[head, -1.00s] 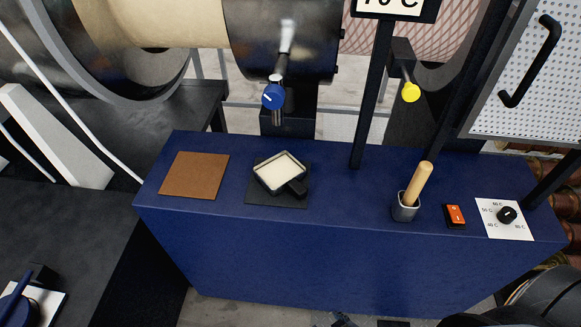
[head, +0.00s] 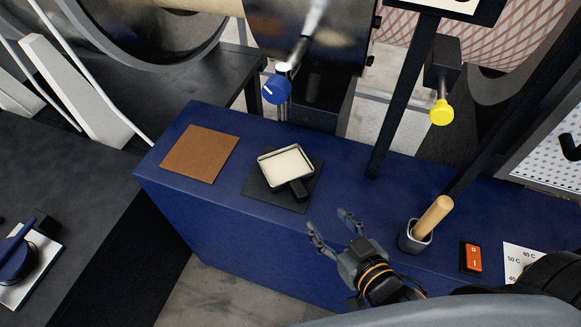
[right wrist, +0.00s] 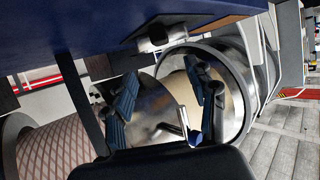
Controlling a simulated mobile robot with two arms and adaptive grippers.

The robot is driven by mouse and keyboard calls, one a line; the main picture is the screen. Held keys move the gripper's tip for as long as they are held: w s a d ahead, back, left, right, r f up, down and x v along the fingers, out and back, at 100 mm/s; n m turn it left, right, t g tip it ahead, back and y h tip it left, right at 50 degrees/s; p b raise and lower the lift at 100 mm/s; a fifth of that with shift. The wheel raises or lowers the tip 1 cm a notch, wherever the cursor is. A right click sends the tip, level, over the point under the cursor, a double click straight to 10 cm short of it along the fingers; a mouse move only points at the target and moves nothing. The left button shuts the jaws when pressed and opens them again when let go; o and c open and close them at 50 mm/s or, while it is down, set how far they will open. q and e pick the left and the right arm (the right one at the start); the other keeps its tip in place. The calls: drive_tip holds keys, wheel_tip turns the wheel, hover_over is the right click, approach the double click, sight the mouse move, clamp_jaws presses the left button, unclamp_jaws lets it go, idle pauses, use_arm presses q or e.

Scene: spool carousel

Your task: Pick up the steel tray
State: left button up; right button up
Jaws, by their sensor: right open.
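The steel tray (head: 264,175) is a small square pan with pale cream contents and a dark handle stub at its front right. In the head view it lies on a dark square pad (head: 264,196) on the blue bench. My right gripper (head: 328,220) is open and empty, to the right of the tray and nearer the bench's front edge, apart from it. In the right wrist view its two blue-grey fingers (right wrist: 165,105) stand apart with nothing between them. My left gripper is not in view.
The blue bench (head: 225,225) also carries a brown square (head: 200,153) at left, a grey cup (head: 410,238) with a wooden handle (head: 433,216), and an orange switch (head: 473,257). A blue knob (head: 277,90) and a dark post (head: 400,100) stand behind.

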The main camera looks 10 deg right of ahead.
sight(301, 190)
drive_tip(key=shift+w, duration=0.65)
drive_tip(key=p+x, duration=0.1)
drive_tip(key=x, duration=0.5)
drive_tip(key=shift+w+a+f, duration=0.1)
drive_tip(key=shift+w+a, duration=0.1)
drive_tip(key=shift+w+a+f+p, duration=0.1)
drive_tip(key=shift+w+f+p, duration=0.2)
drive_tip(key=shift+w+p, duration=0.25)
drive_tip(key=x, duration=0.4)
drive_tip(key=shift+w+f+p, duration=0.15)
drive_tip(key=shift+p, duration=0.2)
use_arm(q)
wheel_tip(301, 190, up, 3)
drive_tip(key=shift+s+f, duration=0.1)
use_arm(e)
clamp_jaws()
